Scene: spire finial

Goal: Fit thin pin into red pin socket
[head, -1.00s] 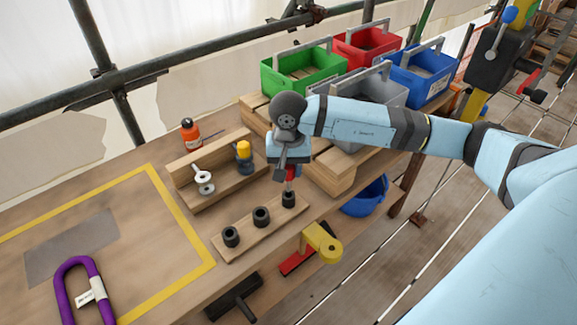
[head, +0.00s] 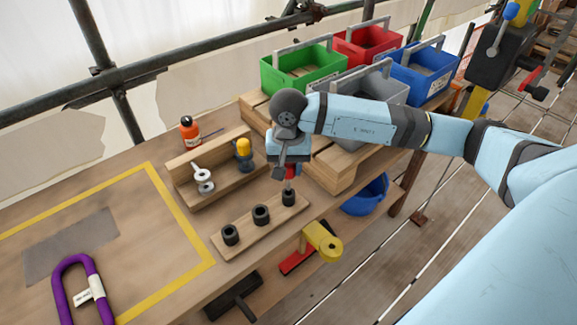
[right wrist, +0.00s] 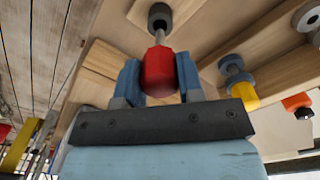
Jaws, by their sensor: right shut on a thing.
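My right gripper (head: 289,165) points down over the wooden socket strip, shut on the thin pin (right wrist: 159,73). The pin has a red head between the blue fingers and a thin grey shaft pointing away from the gripper. The head view shows a little of its red head and the shaft standing about upright. Its tip is at the mouth of the dark socket (head: 288,198) at the strip's right end, which the right wrist view also shows (right wrist: 160,14). I cannot tell how far, if at all, the tip is inside. My left gripper is not in view.
Two more dark sockets (head: 261,215) stand to the left on the strip (head: 246,240). A wooden rack behind holds a yellow-topped pin (head: 243,149) and a pale ringed piece (head: 203,181). Coloured bins (head: 303,72) stand at the back. A purple shackle (head: 57,290) lies at front left.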

